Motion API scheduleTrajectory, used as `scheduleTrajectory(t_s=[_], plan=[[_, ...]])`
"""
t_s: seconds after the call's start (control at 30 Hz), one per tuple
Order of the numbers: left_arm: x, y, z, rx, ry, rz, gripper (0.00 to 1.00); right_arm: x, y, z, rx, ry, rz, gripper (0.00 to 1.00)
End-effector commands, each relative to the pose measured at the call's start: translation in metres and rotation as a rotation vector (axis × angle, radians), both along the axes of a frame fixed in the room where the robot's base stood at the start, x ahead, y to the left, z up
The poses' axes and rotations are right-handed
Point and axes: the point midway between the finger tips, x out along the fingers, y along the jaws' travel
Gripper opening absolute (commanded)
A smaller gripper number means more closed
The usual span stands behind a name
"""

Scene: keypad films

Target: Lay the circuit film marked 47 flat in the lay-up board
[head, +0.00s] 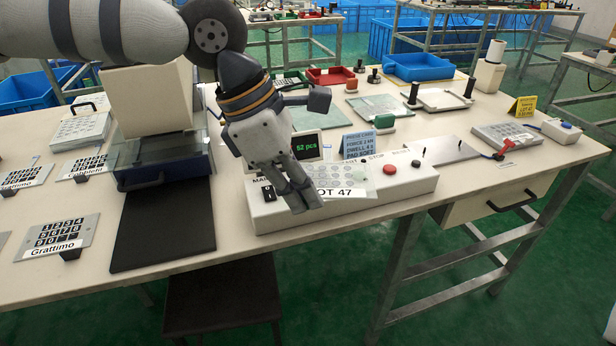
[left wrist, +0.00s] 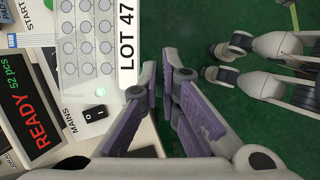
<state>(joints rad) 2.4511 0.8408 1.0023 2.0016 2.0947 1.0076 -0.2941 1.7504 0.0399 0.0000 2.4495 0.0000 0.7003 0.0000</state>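The clear circuit film (head: 345,176), with rows of grey circles and a white strip marked LOT 47, is over the front of the press console. In the left wrist view the film (left wrist: 90,45) is just left of the fingertips. Whether it touches the console is unclear. My left gripper (head: 305,200) points down at the film's left end. In the left wrist view its fingers (left wrist: 160,75) stand slightly apart, with green floor showing between them. A flat grey plate with two dark pins (head: 440,153) right of the console may be the lay-up board.
The console has a red button (head: 389,169) and a screen reading 52 pcs (head: 307,147). A black mat (head: 165,225) and several keypad panels (head: 55,237) lie at the left.

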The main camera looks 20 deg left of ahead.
Motion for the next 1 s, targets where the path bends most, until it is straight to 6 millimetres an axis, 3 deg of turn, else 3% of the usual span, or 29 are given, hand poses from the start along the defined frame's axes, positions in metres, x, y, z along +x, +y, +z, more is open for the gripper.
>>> scheduleTrajectory(t_s=[0.4,0.6,0.8,1.0], plan=[[-0.035,0.024,-0.059,-0.006,0.007,-1.088,0.00,-0.001,0.000,0.000,0.000,0.002,0.000,0.40],[-0.049,0.035,-0.083,-0.005,0.004,-1.547,0.00,-0.001,0.000,0.000,0.000,0.002,0.000,0.40],[-0.060,0.043,-0.102,-0.006,0.003,-1.916,0.00,-0.001,0.000,0.000,0.000,0.002,0.000,0.40],[-0.058,0.044,-0.100,0.002,0.000,-1.905,0.00,0.000,0.000,0.000,0.000,0.001,0.000,0.40]])
